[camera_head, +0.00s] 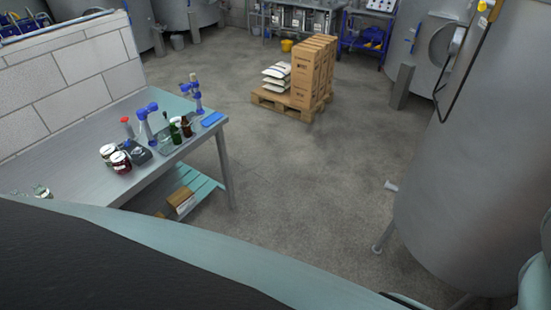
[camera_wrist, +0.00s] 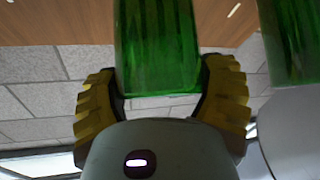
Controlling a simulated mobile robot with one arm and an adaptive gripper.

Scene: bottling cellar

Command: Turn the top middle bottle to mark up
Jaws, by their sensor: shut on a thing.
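In the wrist view a green glass bottle (camera_wrist: 156,40) sits between the two yellow ribbed fingers of my gripper (camera_wrist: 160,78). The fingers are shut on it, one on each side. Its flat end faces the palm, and its far part runs out of the top of the picture. I see no mark on the part that shows. A second green bottle (camera_wrist: 290,38) is to the right, apart from my gripper. I cannot tell from this close view which place in the row the held bottle has. My gripper and these bottles do not show clearly in the head view.
In the head view a grey bench (camera_head: 85,185) carries jars and small bottles. A pallet (camera_head: 270,101) with cartons and a steel tank (camera_head: 470,150) border open floor.

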